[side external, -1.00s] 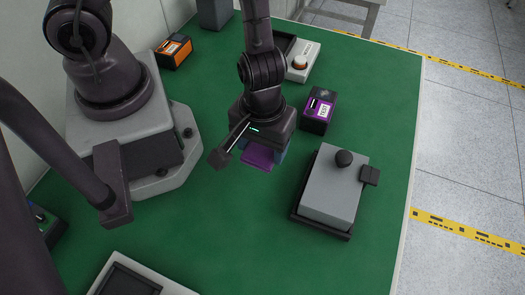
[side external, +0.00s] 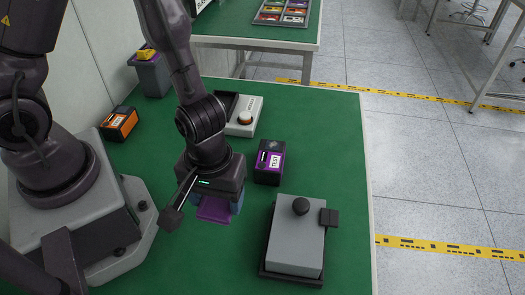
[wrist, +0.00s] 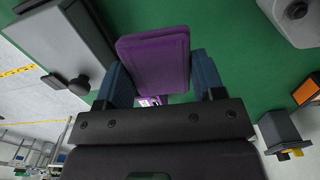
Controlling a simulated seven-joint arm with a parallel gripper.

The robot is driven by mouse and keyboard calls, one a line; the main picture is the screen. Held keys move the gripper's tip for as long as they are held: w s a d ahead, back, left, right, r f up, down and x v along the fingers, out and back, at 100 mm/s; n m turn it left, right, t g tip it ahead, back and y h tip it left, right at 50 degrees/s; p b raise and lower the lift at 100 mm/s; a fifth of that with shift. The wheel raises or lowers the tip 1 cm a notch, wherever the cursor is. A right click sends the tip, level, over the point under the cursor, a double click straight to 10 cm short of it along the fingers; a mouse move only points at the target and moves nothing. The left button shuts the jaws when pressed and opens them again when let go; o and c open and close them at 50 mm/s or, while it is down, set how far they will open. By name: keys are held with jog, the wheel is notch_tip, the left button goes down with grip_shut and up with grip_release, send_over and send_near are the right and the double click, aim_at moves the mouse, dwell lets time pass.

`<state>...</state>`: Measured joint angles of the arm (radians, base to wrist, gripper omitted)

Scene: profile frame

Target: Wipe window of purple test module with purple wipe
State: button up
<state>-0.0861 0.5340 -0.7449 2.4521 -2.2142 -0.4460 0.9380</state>
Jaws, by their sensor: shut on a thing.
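The purple wipe (wrist: 153,58) is a flat pad held between the blue fingers of my gripper (wrist: 162,76). In the side external view, the wipe (side external: 214,209) sticks out below my gripper (side external: 217,203), low over the green table; I cannot tell whether it touches the top. The purple test module (side external: 269,162) is a dark box with a purple face and a white TEST label. It stands behind and right of my gripper, apart from the wipe. In the wrist view, only a sliver of the module (wrist: 150,101) shows behind the wipe. Its window is not clearly visible.
A grey block with a black knob (side external: 297,238) stands to the right front. An orange-faced module (side external: 119,123) and a grey bin (side external: 153,75) are at the back left. Green table (side external: 325,140) is clear at the right back.

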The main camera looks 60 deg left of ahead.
jog(key=w+a+n, duration=0.3)
jog(key=w+a, duration=0.2)
jog(key=w, duration=0.4)
notch_tip(320, 180, up, 3)
jog(key=m, duration=0.3)
send_over(263, 144)
jog(key=shift+d+f, duration=0.15)
jog(key=shift+f, duration=3.75)
jog(key=shift+w+d+f, duration=0.25)
jog(key=shift+w+d, duration=0.3)
jog(key=shift+w, duration=0.05)
jog(key=shift+c, duration=0.3)
jog(key=shift+w+d+r, duration=0.2)
jog(key=shift+w+d, duration=0.05)
jog(key=shift+w+d+f, duration=0.1)
jog(key=shift+w+d, duration=0.5)
jog(key=shift+w, duration=0.1)
jog(key=shift+s+a, duration=1.4)
jog(key=shift+s, duration=0.05)
jog(key=shift+s+a, duration=0.1)
notch_tip(263, 144, up, 8)
